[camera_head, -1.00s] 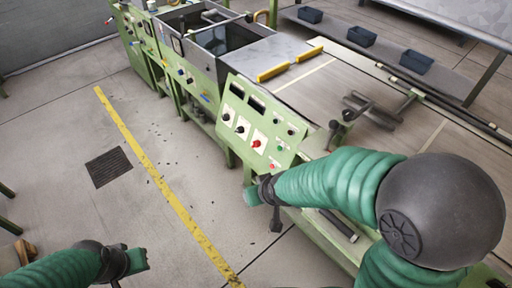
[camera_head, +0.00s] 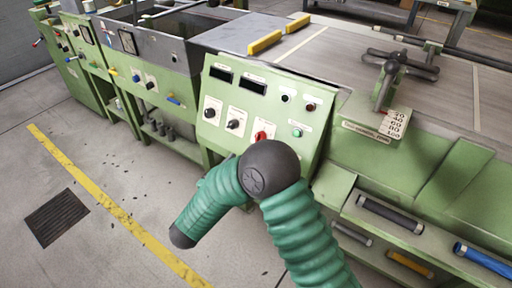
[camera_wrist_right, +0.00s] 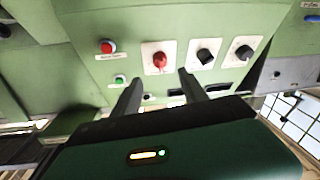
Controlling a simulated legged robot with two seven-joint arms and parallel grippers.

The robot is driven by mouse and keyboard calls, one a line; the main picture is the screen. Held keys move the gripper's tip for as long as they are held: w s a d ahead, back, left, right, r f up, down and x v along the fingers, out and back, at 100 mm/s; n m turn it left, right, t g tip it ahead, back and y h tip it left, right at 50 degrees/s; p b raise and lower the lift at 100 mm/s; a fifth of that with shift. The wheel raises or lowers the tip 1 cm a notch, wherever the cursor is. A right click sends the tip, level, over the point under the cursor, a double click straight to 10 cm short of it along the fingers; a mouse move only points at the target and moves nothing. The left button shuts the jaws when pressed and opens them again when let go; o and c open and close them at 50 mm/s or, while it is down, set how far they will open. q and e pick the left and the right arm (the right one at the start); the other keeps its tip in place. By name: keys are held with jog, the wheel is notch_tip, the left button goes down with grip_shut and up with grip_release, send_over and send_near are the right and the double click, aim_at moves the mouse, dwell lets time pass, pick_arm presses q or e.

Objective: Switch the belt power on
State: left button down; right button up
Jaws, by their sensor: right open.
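A sloped green control panel (camera_head: 262,88) stands in the middle of the head view. It carries two black knobs (camera_head: 211,113) (camera_head: 235,124), a red knob (camera_head: 262,135), a green button (camera_head: 297,132) and a dark red button (camera_head: 310,107). The labels are too small to read. In the right wrist view, the red knob (camera_wrist_right: 160,60), a red button (camera_wrist_right: 107,46), a green button (camera_wrist_right: 119,79) and the black knobs (camera_wrist_right: 205,56) show beyond my right gripper (camera_wrist_right: 160,90). Its fingers are apart and empty, pointing toward the panel. The left gripper is out of view.
Machine housings (camera_head: 140,70) adjoin the panel on the left. A belt table (camera_head: 340,55) with a black handwheel (camera_head: 400,65) lies to the right. Rollers (camera_head: 390,215) sit on the lower shelf.

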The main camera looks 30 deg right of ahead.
aim_at(259, 137)
jog(key=b+x, duration=0.2)
jog(key=x, duration=0.8)
jog(key=shift+w+d+b, duration=0.1)
jog(key=shift+d+b, duration=0.15)
jog(key=shift+b, duration=0.1)
jog(key=shift+a, duration=0.1)
jog(key=shift+a, duration=0.1)
jog(key=shift+c, duration=0.9)
grip_shut()
